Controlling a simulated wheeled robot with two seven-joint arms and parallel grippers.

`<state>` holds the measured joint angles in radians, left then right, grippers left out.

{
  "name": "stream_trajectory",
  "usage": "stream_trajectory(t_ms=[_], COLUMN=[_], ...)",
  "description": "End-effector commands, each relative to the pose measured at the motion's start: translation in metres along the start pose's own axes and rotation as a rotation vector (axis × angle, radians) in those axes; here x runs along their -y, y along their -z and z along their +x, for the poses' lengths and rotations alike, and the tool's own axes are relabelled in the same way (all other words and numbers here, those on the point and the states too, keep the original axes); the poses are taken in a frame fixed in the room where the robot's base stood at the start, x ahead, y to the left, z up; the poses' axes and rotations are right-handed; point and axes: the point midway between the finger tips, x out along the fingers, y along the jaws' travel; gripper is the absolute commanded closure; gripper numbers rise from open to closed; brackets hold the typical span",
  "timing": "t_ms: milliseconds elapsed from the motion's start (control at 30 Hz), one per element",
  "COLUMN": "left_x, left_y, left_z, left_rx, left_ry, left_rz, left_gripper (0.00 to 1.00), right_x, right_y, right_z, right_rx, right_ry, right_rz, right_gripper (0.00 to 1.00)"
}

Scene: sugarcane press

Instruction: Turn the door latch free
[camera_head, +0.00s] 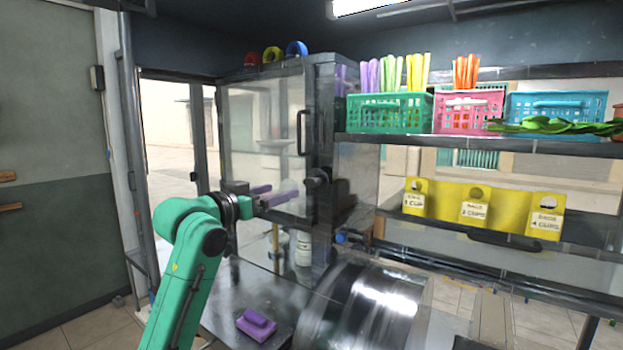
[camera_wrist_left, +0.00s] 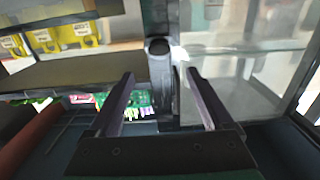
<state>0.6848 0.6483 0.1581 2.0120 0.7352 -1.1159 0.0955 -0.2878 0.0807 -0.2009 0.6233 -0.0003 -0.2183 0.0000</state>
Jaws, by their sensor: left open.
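The door latch (camera_head: 318,181) is a dark knob-like piece on the front frame of the glass-sided cabinet (camera_head: 325,100). In the left wrist view the latch (camera_wrist_left: 159,48) shows as a dark rounded end on the upright frame. My left gripper (camera_head: 297,191) has purple fingers, spread apart and pointing at the latch from the left. In the left wrist view the left gripper (camera_wrist_left: 160,75) has the frame and latch between and beyond its fingertips. I cannot tell whether they touch. My right gripper is not in view.
A black door handle (camera_head: 302,133) is above the latch. A purple block (camera_head: 256,326) lies on the metal worktop (camera_head: 222,305) below. A shiny metal drum (camera_head: 370,305) stands in front. Colored baskets (camera_head: 390,112) fill a shelf at right, above a yellow cup rack (camera_head: 485,207).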

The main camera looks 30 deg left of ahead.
Motion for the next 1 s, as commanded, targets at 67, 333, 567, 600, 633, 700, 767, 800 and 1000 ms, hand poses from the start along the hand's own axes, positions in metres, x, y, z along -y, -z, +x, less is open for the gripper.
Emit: stream_trajectory(t_ms=[67, 333, 567, 600, 633, 700, 767, 800, 1000], left_x=[0.0, -0.001, -0.001, -0.001, -0.001, -0.001, -0.001, -0.001, -0.001], left_y=[0.007, 0.006, 0.001, 0.0, 0.0, -0.001, -0.001, -0.001, -0.001], left_z=[0.021, 0.092, 0.118, 0.119, 0.119, 0.119, 0.119, 0.119, 0.119], left_rx=[0.002, 0.003, 0.002, 0.002, 0.002, 0.001, 0.002, 0.002, 0.002], left_ry=[-0.002, -0.002, -0.001, -0.001, -0.001, -0.001, -0.001, -0.001, -0.001], left_rz=[-0.006, -0.002, 0.001, 0.001, 0.001, 0.001, 0.001, 0.001, 0.001], left_gripper=[0.16, 0.16, 0.16, 0.16, 0.16, 0.16, 0.16, 0.23, 0.99], right_x=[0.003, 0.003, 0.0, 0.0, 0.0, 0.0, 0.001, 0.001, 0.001], right_y=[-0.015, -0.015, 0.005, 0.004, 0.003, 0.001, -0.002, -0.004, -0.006], right_z=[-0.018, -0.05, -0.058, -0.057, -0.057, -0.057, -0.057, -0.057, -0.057], right_rx=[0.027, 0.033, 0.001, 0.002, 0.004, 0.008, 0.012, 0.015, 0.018], right_ry=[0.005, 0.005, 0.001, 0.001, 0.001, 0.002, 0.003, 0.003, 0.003], right_rz=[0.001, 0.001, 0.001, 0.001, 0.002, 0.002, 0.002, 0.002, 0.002], right_gripper=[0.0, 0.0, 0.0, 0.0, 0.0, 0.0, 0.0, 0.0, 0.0])
